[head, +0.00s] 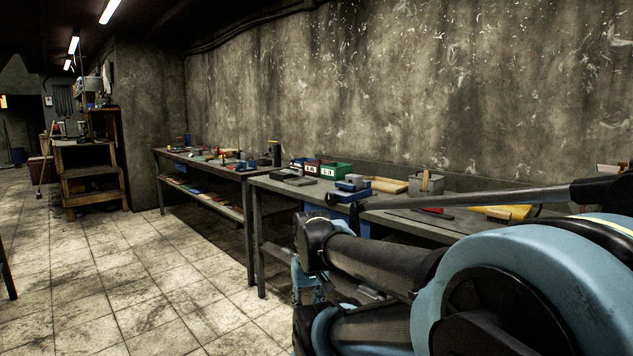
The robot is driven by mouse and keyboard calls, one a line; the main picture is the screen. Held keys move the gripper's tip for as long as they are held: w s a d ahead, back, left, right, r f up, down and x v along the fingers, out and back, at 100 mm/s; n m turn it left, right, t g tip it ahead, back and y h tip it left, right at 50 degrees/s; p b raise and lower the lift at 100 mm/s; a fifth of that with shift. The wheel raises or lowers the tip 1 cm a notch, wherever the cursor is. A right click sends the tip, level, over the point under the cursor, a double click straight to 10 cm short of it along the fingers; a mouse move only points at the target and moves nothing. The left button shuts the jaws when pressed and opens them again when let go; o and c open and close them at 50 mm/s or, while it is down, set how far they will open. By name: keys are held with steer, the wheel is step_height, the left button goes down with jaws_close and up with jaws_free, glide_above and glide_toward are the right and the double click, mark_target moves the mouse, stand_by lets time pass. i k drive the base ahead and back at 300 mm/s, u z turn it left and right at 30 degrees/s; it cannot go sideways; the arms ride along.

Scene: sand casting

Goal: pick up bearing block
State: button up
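I cannot single out a bearing block with certainty. Several small metal and blue items lie on the near workbench (262,190), among them a blue block-like item (352,184) near its front edge and dark flat pieces (298,181) to the left of it. A grey box-shaped item (427,183) stands further right on the same bench. My arm fills the lower right and covers part of the bench. My gripper's fingertips do not show.
Red and green bins (335,170) and a wooden tray (388,185) stand at the bench's back. A second cluttered bench (160,155) continues to the left along the wall. A wooden shelf unit (90,180) stands far left. The tiled floor (130,270) on the left is clear.

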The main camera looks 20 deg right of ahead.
mark_target(355, 179)
steer(key=z, duration=0.25)
steer(key=i, duration=1.2)
steer(key=z, duration=0.6)
